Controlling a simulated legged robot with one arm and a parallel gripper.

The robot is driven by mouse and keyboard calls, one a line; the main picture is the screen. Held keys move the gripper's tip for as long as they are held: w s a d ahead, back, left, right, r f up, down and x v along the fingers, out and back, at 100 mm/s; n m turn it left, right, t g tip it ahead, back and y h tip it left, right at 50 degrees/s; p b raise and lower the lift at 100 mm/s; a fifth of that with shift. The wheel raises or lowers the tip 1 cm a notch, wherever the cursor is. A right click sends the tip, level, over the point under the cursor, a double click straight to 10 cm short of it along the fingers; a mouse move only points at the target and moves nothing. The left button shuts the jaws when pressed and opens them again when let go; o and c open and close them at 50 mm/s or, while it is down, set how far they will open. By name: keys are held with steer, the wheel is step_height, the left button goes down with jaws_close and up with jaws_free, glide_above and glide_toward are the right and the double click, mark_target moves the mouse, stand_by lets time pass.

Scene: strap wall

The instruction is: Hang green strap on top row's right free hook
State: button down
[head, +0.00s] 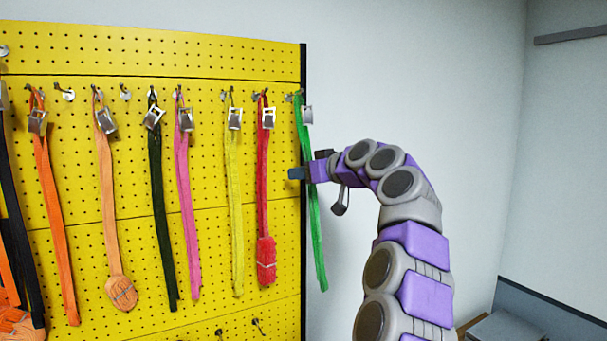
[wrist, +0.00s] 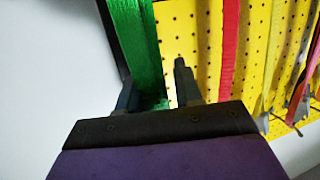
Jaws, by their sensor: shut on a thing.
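The green strap (head: 316,240) hangs down at the board's right edge, with its silver buckle (head: 307,115) near the top. Its top loop is beside the rightmost top-row hook (head: 289,97); I cannot tell whether the loop is over it. My gripper (head: 297,173) is at the strap below the buckle, its tip in front of the board's edge. In the wrist view the green strap (wrist: 137,45) runs between the fingers of my gripper (wrist: 157,90), close to the left finger. My gripper is shut on the strap.
The yellow pegboard (head: 215,60) ends at a black edge (head: 303,225). Left of the green strap hang a red strap (head: 263,190), a yellow strap (head: 235,200), a pink strap (head: 186,200) and others. Empty hooks include one (head: 124,93) between straps. Right of the board is bare wall.

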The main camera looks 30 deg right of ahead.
steer(key=c, duration=0.7)
jaws_free()
